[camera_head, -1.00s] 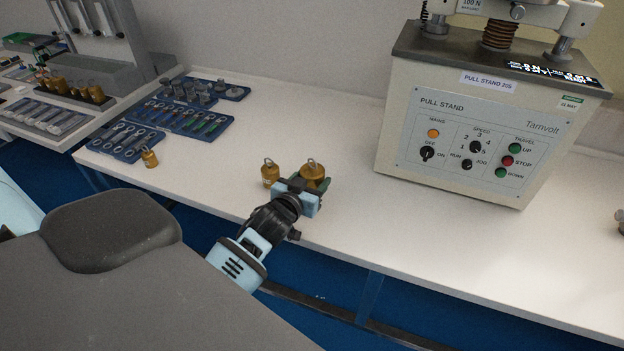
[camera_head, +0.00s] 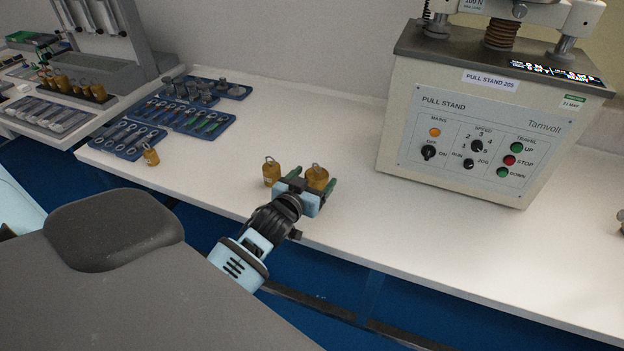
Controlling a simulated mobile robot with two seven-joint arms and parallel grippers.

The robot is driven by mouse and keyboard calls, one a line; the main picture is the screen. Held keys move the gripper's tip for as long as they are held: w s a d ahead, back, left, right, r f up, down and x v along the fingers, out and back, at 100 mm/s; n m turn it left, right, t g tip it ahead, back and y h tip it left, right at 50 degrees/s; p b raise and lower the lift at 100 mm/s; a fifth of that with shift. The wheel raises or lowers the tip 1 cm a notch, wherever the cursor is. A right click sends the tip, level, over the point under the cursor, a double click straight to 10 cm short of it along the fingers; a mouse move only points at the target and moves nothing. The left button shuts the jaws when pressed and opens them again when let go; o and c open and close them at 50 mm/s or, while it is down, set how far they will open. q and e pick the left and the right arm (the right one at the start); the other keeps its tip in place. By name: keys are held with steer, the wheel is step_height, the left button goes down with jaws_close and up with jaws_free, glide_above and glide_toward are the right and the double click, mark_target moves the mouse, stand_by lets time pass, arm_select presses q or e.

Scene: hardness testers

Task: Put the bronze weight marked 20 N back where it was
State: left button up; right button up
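A larger bronze weight (camera_head: 317,177) with a ring on top stands on the white bench near its front edge. My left gripper (camera_head: 312,180) is around it from the front, with one green fingertip on each side. The fingers are spread, with gaps showing between them and the weight. A smaller bronze weight (camera_head: 271,173) stands just left of it, close to the left finger. Another small bronze weight (camera_head: 151,156) stands at the bench's left end. No 20 N marking is readable on any of them. My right gripper is not in view.
Blue trays (camera_head: 204,122) of tools and grey parts lie at the back left. A rack (camera_head: 80,90) at far left holds several bronze weights. The pull stand (camera_head: 455,130) stands at the right. The bench between the trays and the stand is clear.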

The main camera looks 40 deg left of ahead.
mark_target(311, 183)
arm_select(q)
steer(key=shift+s+d+f, duration=0.15)
steer(key=shift+s+f, duration=0.1)
steer(key=shift+f, duration=0.55)
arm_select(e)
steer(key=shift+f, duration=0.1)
arm_select(q)
steer(key=shift+r, duration=0.3)
steer(key=s, duration=0.1)
steer(key=s+r, duration=0.1)
steer(key=shift+s+d+r+p, duration=0.1)
steer(key=shift+s+d+p, duration=0.05)
steer(key=shift+s+p, duration=0.2)
steer(key=v, duration=0.8)
steer(key=shift+r, duration=0.3)
steer(key=shift+s+r, duration=0.1)
steer(key=shift+s, duration=0.25)
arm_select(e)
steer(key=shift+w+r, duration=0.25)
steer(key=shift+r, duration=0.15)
